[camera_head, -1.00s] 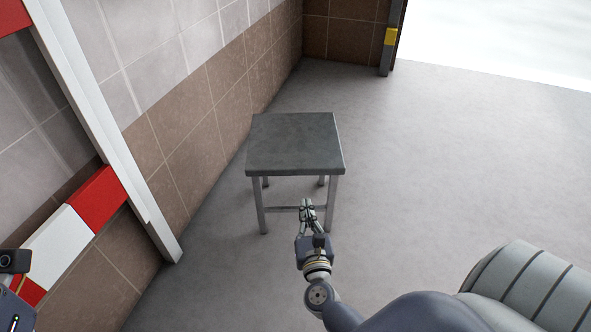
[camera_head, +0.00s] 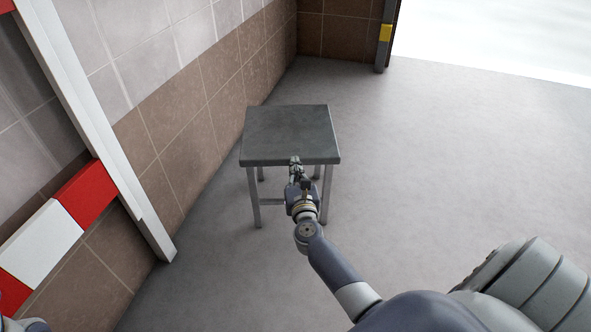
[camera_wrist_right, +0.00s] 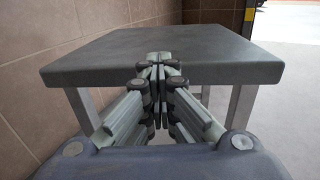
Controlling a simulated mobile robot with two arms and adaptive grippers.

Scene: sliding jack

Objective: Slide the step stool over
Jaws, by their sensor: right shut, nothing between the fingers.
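The step stool (camera_head: 289,132) has a dark grey square top and light metal legs. It stands upright on the floor close to the tiled wall. My right gripper (camera_head: 295,161) is shut and empty at the near edge of the stool's top. In the right wrist view the stool's top (camera_wrist_right: 205,43) spreads just ahead of the closed fingertips (camera_wrist_right: 159,60). I cannot tell whether they touch its edge. At the bottom left corner of the head view only a small piece of my left arm shows, without its gripper.
A tiled wall (camera_head: 180,120) runs along the stool's left side. A white post (camera_head: 95,130) and a red and white barrier (camera_head: 45,240) stand at the left. The grey floor (camera_head: 430,170) right of the stool is clear, with a bright opening (camera_head: 500,40) at the back right.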

